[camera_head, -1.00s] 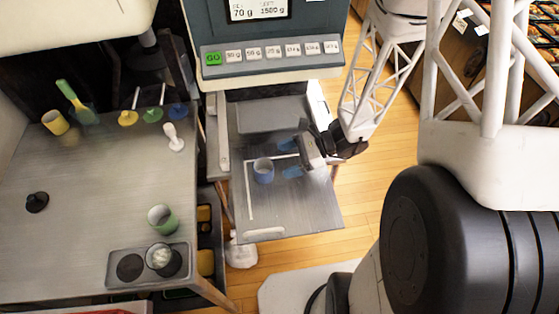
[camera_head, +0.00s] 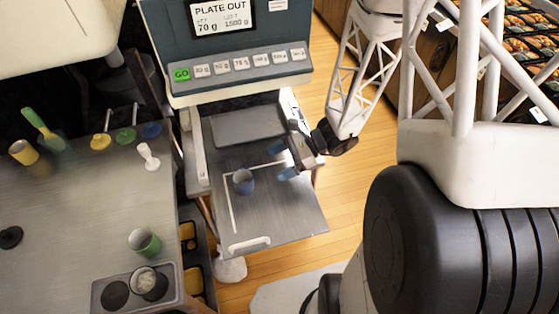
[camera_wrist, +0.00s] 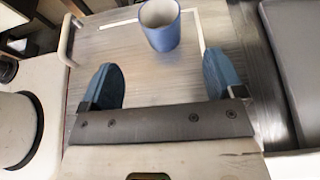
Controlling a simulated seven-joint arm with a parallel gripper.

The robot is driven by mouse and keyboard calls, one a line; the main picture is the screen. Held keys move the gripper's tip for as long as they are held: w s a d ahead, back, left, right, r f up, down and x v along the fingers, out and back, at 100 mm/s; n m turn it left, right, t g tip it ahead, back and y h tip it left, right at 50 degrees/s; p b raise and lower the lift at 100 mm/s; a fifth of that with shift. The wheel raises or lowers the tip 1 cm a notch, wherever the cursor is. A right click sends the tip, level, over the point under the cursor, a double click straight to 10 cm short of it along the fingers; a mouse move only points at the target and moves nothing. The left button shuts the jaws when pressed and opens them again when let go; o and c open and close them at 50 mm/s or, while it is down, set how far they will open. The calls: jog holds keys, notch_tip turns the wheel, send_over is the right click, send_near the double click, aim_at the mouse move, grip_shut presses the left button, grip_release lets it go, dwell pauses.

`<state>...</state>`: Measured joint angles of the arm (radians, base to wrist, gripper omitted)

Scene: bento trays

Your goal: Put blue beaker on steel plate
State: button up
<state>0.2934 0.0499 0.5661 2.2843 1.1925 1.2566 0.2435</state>
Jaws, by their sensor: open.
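The blue beaker (camera_head: 243,182) stands upright on the steel plate (camera_head: 285,218), inside the white corner lines marked on it. In the wrist view the beaker (camera_wrist: 160,28) stands beyond my fingertips, roughly midway between their lines, with its open mouth facing up. My gripper (camera_head: 284,160) is to the right of the beaker, with its blue fingers spread apart and nothing between them. In the wrist view my gripper (camera_wrist: 165,80) is also open, and a gap shows between it and the beaker. The steel plate (camera_wrist: 150,75) lies under both.
A machine with a display reading "PLATE OUT" (camera_head: 215,20) stands behind the plate. The left table holds a green beaker (camera_head: 145,242), a yellow beaker (camera_head: 23,152), a white pawn-like piece (camera_head: 149,156) and a dark tray (camera_head: 110,297). The plate's front area is clear.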

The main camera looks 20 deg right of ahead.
jog(key=shift+r, duration=0.1)
jog(key=s+d+r+n+t+h, duration=0.1)
jog(key=s+r+n+h, duration=0.3)
jog(key=r, duration=0.5)
jog(key=s+d+r+n+h, duration=0.1)
jog(key=s+r+n+h, duration=0.4)
jog(key=r+n, duration=0.3)
jog(key=s+d+r+n+t+h, duration=0.1)
jog(key=s+r+n+h, duration=0.3)
jog(key=r, duration=0.8)
jog(key=shift+s+d+n+t+h, duration=0.3)
jog(key=shift+d+n, duration=0.1)
jog(key=shift+n, duration=0.5)
